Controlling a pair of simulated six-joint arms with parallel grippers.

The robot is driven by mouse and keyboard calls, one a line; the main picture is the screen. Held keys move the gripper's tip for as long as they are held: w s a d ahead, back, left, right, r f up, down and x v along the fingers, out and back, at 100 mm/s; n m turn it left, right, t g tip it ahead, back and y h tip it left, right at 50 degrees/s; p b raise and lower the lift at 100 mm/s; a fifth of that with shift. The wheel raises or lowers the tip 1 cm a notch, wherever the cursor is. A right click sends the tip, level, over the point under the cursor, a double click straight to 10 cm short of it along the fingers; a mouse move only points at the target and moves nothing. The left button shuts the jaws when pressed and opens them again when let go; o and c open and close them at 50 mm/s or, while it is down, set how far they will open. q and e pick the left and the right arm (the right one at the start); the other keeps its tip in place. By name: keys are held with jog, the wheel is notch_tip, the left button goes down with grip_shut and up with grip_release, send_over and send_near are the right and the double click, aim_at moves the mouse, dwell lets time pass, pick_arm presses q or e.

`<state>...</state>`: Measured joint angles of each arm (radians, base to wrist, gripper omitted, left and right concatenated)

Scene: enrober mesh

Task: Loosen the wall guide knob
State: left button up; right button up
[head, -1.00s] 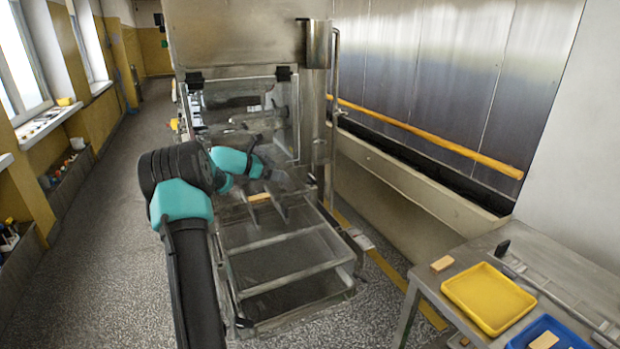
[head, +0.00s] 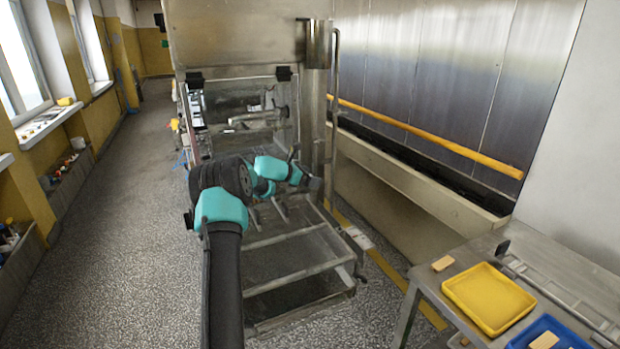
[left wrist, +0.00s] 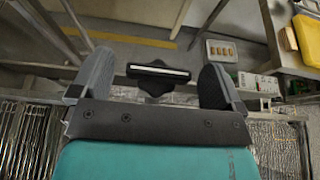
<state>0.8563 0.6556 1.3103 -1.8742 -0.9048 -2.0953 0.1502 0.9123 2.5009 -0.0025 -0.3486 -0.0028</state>
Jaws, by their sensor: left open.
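My left gripper (head: 312,183) is at the right side of the mesh conveyor frame (head: 300,266), beside the upright post. In the left wrist view the two grey fingers of the gripper (left wrist: 156,62) are spread wide apart. A black knob with a pale bar across its top (left wrist: 158,72) shows in the gap between them, apart from both fingers. I cannot tell how far below the fingertips it lies. In the head view the knob cannot be made out near the gripper. My right gripper is not in view.
The steel machine housing (head: 245,35) stands behind the conveyor. At the right, a steel table (head: 425,278) holds a yellow tray (head: 490,298), a blue tray (head: 548,328) and a tan block (head: 443,263). A yellow rail (head: 430,137) runs along the wall trough.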

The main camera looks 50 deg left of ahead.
pick_arm(q)
jog(key=shift+w, duration=0.15)
jog(key=shift+c, duration=0.2)
jog(key=c, duration=0.9)
jog(key=shift+d+n+t+y, duration=0.15)
jog(key=shift+n+t+y, duration=0.15)
jog(key=shift+n+y, duration=0.35)
jog(key=shift+d+n+y, duration=0.1)
jog(key=shift+n+y, duration=1.65)
jog(key=shift+y, duration=0.4)
jog(key=shift+n+y, duration=1.3)
jog(key=shift+y, duration=0.2)
jog(key=o, duration=0.9)
jog(key=shift+g, duration=0.4)
